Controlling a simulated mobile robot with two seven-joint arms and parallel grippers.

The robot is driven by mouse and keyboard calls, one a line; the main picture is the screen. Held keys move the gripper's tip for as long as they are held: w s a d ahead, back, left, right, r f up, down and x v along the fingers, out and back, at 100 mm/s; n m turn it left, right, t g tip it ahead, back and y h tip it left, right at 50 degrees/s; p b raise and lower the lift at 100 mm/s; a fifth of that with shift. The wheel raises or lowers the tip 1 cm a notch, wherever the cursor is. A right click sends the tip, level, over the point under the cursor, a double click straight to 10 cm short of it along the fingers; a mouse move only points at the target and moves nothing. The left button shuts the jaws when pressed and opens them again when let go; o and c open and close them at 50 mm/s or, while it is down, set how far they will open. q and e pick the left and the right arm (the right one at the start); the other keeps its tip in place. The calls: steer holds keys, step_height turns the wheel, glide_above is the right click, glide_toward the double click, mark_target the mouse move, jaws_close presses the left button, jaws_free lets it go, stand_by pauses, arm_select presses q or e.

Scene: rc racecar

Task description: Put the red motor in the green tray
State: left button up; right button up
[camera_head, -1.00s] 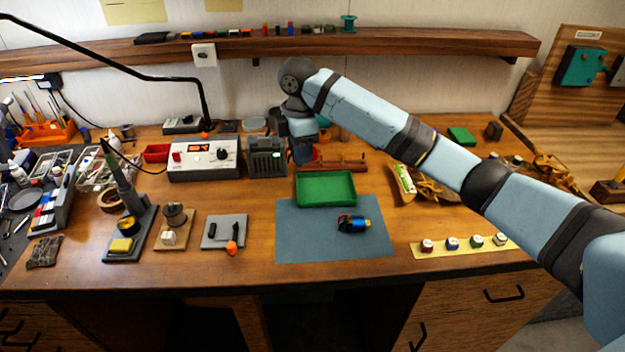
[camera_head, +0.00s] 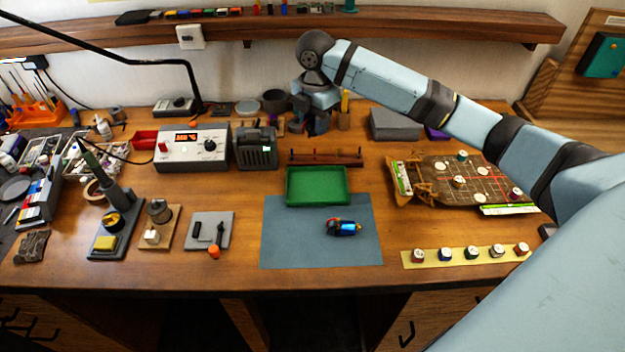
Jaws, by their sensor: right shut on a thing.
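The green tray (camera_head: 318,203) lies at the back of the blue-grey mat, and its inside looks empty. On the mat in front of it lies a blue motor (camera_head: 344,228) with a dark end and small red and yellow parts. My right arm reaches in from the right. Its gripper (camera_head: 311,128) is behind the tray, above the far part of the bench. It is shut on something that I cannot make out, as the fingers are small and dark. I cannot pick out a red motor. My left gripper is not in view.
A low wooden rack (camera_head: 326,158) with small posts stands between tray and gripper. A power supply (camera_head: 192,148) and a dark box (camera_head: 256,148) are to the left. A wooden car chassis (camera_head: 430,178) lies to the right. The mat (camera_head: 290,250) has bare room.

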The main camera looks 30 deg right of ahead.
mark_target(315, 189)
step_height(315, 189, down, 20)
steer(key=shift+r+p, duration=0.25)
steer(key=shift+p, duration=0.6)
steer(key=o, duration=1)
steer(key=shift+f, duration=0.15)
step_height(315, 189, up, 12)
steer(key=b, duration=0.1)
steer(key=shift+r, duration=0.2)
steer(key=shift+s, duration=0.1)
